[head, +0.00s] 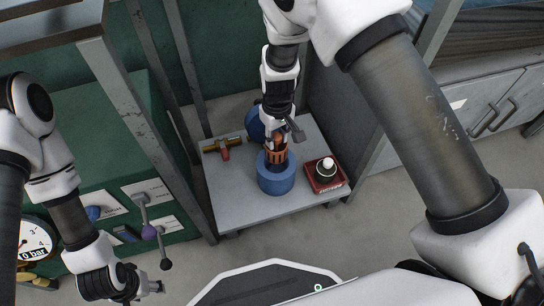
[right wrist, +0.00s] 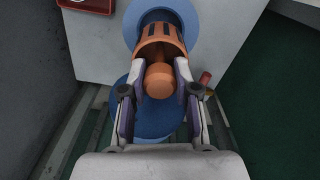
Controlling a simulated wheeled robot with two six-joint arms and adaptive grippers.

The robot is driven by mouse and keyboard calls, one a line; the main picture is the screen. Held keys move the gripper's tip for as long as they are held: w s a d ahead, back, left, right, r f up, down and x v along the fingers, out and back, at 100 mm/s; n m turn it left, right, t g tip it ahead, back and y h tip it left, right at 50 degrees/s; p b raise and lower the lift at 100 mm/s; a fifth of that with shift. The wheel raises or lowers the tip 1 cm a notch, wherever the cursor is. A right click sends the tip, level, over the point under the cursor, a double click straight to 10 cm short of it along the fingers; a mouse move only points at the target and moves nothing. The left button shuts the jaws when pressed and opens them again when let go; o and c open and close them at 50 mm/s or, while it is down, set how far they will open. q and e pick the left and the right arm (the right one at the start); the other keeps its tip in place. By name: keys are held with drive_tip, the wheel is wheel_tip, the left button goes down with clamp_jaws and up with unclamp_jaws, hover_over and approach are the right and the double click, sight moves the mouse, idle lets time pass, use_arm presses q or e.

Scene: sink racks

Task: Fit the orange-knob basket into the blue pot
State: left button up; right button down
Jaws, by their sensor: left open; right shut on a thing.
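The orange-knob basket (head: 277,155) is slotted and orange. Its round knob (right wrist: 159,80) faces the camera in the right wrist view. My right gripper (head: 275,138) is shut on the basket at its knob end, one finger on each side. The blue pot (head: 276,183) stands on the grey table, directly under the basket. The basket's lower end overlaps the pot's opening; how deep it sits is hidden. The pot also shows behind the basket in the right wrist view (right wrist: 181,14). My left gripper (head: 152,288) is open and empty at lower left, away from the table.
A blue round object (head: 255,124) is behind the right gripper. A red tray (head: 325,177) with a black-and-white knobbed item is right of the pot. A brass fitting with a red part (head: 224,150) lies left. A green panel with levers and a gauge (head: 35,240) is at left.

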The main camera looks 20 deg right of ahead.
sight(276, 157)
wheel_tip(276, 157, down, 10)
drive_tip(key=b, duration=0.5)
drive_tip(key=shift+s+r, duration=0.15)
drive_tip(key=shift+r, duration=0.25)
drive_tip(key=c, duration=0.8)
unclamp_jaws()
drive_tip(key=shift+c, duration=0.2)
